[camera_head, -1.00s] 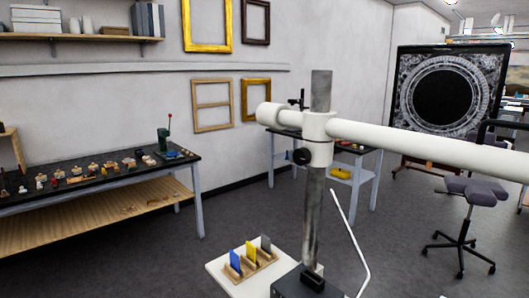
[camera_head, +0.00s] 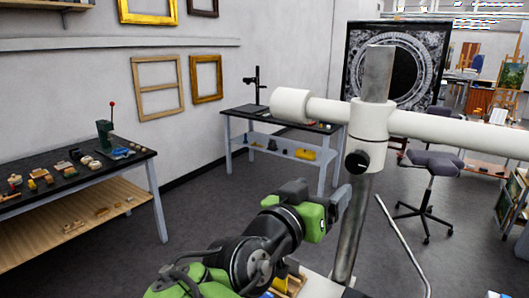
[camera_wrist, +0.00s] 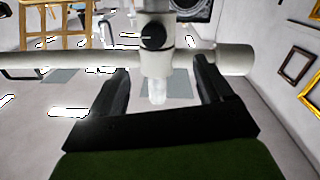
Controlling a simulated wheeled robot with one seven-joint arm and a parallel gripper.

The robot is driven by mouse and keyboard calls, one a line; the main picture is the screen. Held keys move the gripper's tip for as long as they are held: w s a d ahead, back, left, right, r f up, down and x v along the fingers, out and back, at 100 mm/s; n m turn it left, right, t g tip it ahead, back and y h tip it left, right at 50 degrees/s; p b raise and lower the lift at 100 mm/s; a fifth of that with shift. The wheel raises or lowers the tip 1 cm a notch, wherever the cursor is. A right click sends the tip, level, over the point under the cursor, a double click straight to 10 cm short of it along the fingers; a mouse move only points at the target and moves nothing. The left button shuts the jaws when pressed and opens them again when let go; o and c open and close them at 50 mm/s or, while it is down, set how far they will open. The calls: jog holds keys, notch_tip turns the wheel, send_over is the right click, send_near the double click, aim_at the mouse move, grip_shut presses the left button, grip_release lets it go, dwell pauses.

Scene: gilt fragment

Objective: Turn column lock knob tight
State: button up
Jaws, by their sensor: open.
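The column lock knob (camera_head: 357,163) is a small black round knob on the white collar (camera_head: 370,120) of a grey metal column (camera_head: 348,230). A white horizontal arm (camera_head: 450,128) runs through the collar. In the wrist view the knob (camera_wrist: 153,36) sits upper middle, with a pale mark across its face. My gripper (camera_head: 338,200) is green and black, below and left of the knob in the head view. In the wrist view my gripper (camera_wrist: 160,85) is open, its two dark fingers spread on either side of the column below the knob.
A black workbench (camera_head: 130,165) with small items stands at the left. A second table (camera_head: 255,122) stands behind the column. A thin white bent rod (camera_head: 403,245) rises right of the column. A stool (camera_head: 428,170) is at the right; grey floor lies between.

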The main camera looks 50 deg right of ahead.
aim_at(355, 163)
jog(key=d+p, duration=0.1)
jog(key=d, duration=0.4)
jog(key=d+p, duration=0.2)
jog(key=d, duration=0.3)
jog(key=d+p, duration=0.1)
jog(key=d, duration=0.5)
jog(key=shift+w+r, duration=0.2)
jog(key=shift+w, duration=0.15)
jog(key=shift+a, duration=0.1)
jog(key=c, duration=1)
